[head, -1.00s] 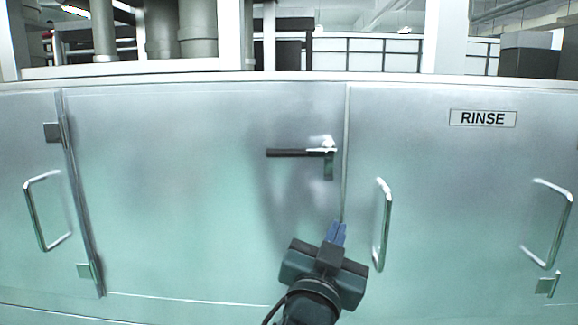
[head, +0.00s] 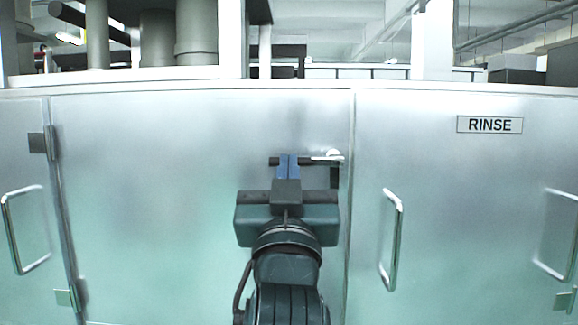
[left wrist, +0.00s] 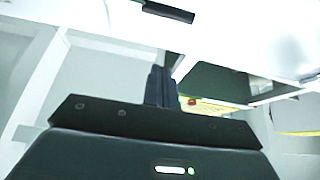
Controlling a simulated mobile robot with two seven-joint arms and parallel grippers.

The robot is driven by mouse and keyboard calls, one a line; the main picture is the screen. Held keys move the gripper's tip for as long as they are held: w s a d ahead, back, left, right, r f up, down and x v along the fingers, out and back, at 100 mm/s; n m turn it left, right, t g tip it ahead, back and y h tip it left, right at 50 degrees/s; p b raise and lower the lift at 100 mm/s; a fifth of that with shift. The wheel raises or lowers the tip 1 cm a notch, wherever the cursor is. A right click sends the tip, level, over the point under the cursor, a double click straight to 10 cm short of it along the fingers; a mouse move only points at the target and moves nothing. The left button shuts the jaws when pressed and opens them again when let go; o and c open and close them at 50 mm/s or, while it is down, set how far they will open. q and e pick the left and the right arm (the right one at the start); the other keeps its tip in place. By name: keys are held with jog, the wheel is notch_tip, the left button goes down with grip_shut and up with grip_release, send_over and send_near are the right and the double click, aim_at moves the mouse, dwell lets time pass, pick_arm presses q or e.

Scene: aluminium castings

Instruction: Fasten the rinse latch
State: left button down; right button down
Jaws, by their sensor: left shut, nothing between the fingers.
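The rinse latch (head: 273,161) is a dark lever lying level on the steel door. It points left from a bright pivot near the door seam, with a short dark piece hanging below the pivot. My left gripper (head: 288,163) overlaps the middle of the lever in the head view and hides part of it. Its blue fingers are shut with nothing between them. In the left wrist view the closed fingers (left wrist: 160,84) stand below a dark bar (left wrist: 168,11), likely the lever, with a visible gap between them. My right gripper is not in view.
The RINSE label (head: 490,125) is on the panel right of the seam. A bar handle (head: 391,240) stands out just right of the seam, with another handle (head: 22,230) at far left. Hinges (head: 38,143) line the door's left edge. The door face around the lever is clear.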

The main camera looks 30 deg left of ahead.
pick_arm(q)
jog(key=p+x, duration=0.2)
jog(key=x, duration=0.7)
jog(key=shift+w+a+f+b, duration=0.1)
jog(key=shift+w+f+b, duration=0.1)
jog(key=shift+f, duration=0.85)
jog(key=shift+w+a+f+b, duration=0.1)
jog(key=shift+w+f+b, duration=0.05)
jog(key=shift+f, duration=0.95)
jog(key=shift+f+n+g+y+b, duration=0.2)
jog(key=shift+n+g+y+b, duration=0.1)
jog(key=shift+n+g, duration=0.15)
